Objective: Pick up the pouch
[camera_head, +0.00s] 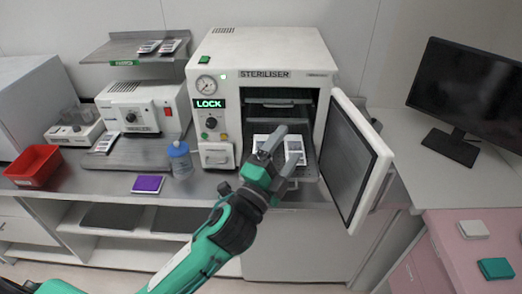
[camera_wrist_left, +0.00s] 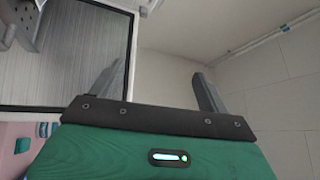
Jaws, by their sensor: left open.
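White pouches with grey panels (camera_head: 294,146) lie on the tray at the mouth of the open steriliser (camera_head: 270,50) in the head view. My left gripper (camera_head: 282,146) is open in front of them and partly covers them. I cannot tell whether it touches them. In the left wrist view its two fingers (camera_wrist_left: 155,82) stand wide apart with nothing between them, and no pouch shows there. More pouches (camera_head: 160,46) lie on the upper left shelf, and another (camera_head: 106,142) lies by the sealing machine. My right gripper is not in view.
The steriliser door (camera_head: 352,165) stands open just right of my gripper; it also shows in the left wrist view (camera_wrist_left: 70,50). A blue-capped bottle (camera_head: 180,160), a purple pad (camera_head: 148,184) and a red bin (camera_head: 33,165) stand to the left. A monitor (camera_head: 470,90) is at right.

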